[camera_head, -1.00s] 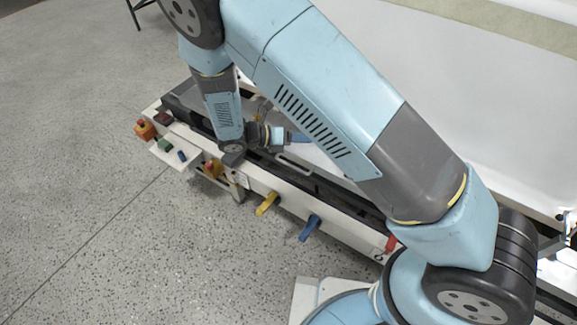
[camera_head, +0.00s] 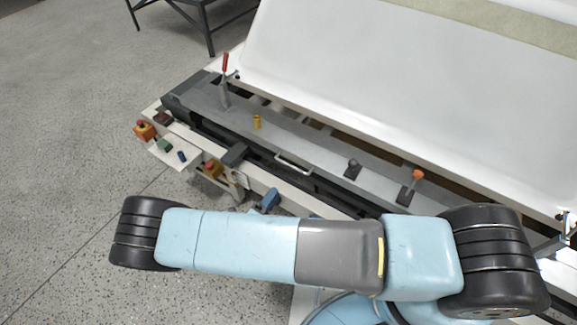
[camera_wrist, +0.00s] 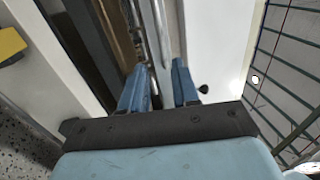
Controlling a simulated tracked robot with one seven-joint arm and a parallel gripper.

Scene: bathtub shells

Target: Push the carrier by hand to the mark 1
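No part is labelled as the carrier. A dark block (camera_head: 235,154) sits on the rail at the front of the white frame (camera_head: 300,196), and a grey plate with a metal handle (camera_head: 293,163) lies behind it. I cannot tell which is the carrier. A small pale label plate (camera_head: 241,180) hangs below the block, its marking too small to read, so I cannot make out mark 1. My gripper's blue fingers (camera_head: 270,199) show just above my arm, in front of the frame. In the wrist view my gripper (camera_wrist: 160,88) is open, its fingers apart, with no held object visible.
The large white shell (camera_head: 400,90) rises behind. Buttons (camera_head: 145,130) sit at the left end. Open floor lies left.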

